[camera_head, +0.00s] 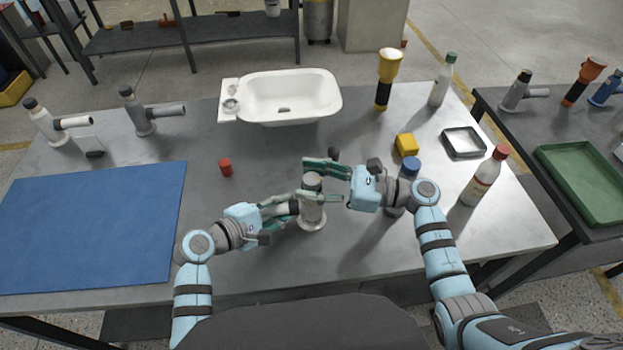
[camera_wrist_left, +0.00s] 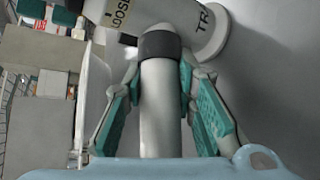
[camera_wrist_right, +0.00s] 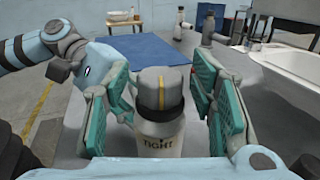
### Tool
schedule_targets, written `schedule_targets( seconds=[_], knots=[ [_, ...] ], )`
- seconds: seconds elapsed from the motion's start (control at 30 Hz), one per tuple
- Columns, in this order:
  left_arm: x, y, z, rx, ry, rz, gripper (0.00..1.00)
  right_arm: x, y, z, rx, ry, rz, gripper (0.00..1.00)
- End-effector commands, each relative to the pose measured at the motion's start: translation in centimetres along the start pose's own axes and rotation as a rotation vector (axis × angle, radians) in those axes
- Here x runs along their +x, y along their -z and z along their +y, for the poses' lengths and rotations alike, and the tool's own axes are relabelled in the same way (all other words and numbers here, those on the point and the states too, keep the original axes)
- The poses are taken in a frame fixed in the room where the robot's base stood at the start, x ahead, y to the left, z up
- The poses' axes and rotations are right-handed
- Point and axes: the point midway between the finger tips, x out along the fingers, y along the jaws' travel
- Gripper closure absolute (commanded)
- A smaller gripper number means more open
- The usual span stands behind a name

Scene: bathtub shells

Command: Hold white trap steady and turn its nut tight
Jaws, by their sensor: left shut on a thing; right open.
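The white trap (camera_head: 313,217) stands upright on the grey table, with a side pipe pointing left. My left gripper (camera_head: 291,208) is shut on this pipe; the left wrist view shows the pale pipe (camera_wrist_left: 160,100) between its fingers, with a dark collar and a "LOOSE" label on the body beyond. The grey nut (camera_head: 312,181) sits on top of the trap; in the right wrist view the nut (camera_wrist_right: 160,90) carries a yellow line, above a "TIGHT" label. My right gripper (camera_head: 335,172) is open, with fingers either side of the nut, gaps showing.
A white basin (camera_head: 289,97) stands behind. A red cap (camera_head: 225,167) lies left of the trap. A yellow block (camera_head: 406,144), metal tray (camera_head: 464,142) and bottles (camera_head: 484,177) are right.

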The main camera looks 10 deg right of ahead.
Motion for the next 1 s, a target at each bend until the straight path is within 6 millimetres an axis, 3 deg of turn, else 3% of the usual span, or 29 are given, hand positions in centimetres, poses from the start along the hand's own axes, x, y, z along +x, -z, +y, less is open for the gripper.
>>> schedule_targets(
  seconds=[0.17, 0.5, 0.6, 1.0],
  knots=[
    [0.0, 0.0, 0.0, 0.000, 0.000, 0.001, 1.00, -1.1, 0.1, 0.0, 0.000, 0.001, 0.002, 0.49],
    [0.0, 0.0, 0.0, 0.000, 0.001, 0.000, 1.00, -9.9, 0.1, 0.0, 0.001, 0.001, 0.004, 0.49],
    [0.0, 0.0, 0.0, 0.000, 0.001, 0.000, 1.00, -11.4, 0.1, 0.0, 0.002, 0.000, 0.003, 0.49],
    [0.0, 0.0, 0.0, 0.000, 0.001, 0.001, 1.00, -12.0, 0.0, 0.0, 0.000, 0.000, 0.000, 0.49]
  ],
)
